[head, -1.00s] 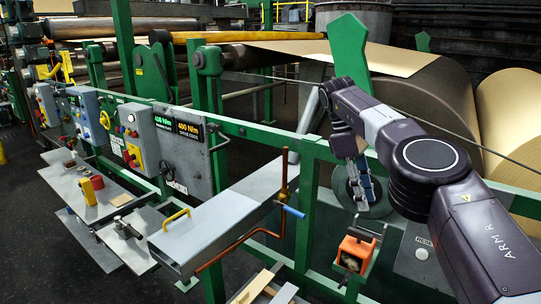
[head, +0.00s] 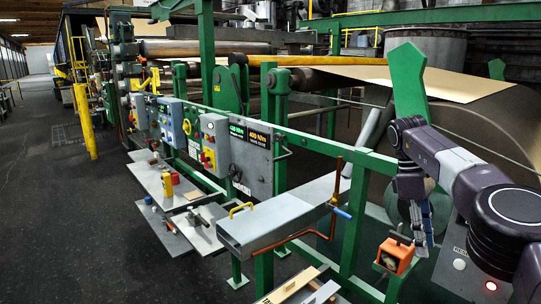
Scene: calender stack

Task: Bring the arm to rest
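My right arm (head: 450,165) comes in from the right edge, bent at the elbow, with its forearm reaching left and the wrist turned down. My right gripper (head: 424,238) hangs with its fingers pointing down, just right of the orange box (head: 395,255) and in front of a round grey disc. The fingers are small and partly blurred against the background, and I see nothing clearly held in them. My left arm and gripper are not in the picture.
A green rail (head: 330,148) runs along the machine close behind my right arm. A grey sloped tray (head: 285,215) with a yellow handle and an orange pipe (head: 300,238) with a blue grip stand left of the gripper. Dark open floor (head: 70,220) lies at the left.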

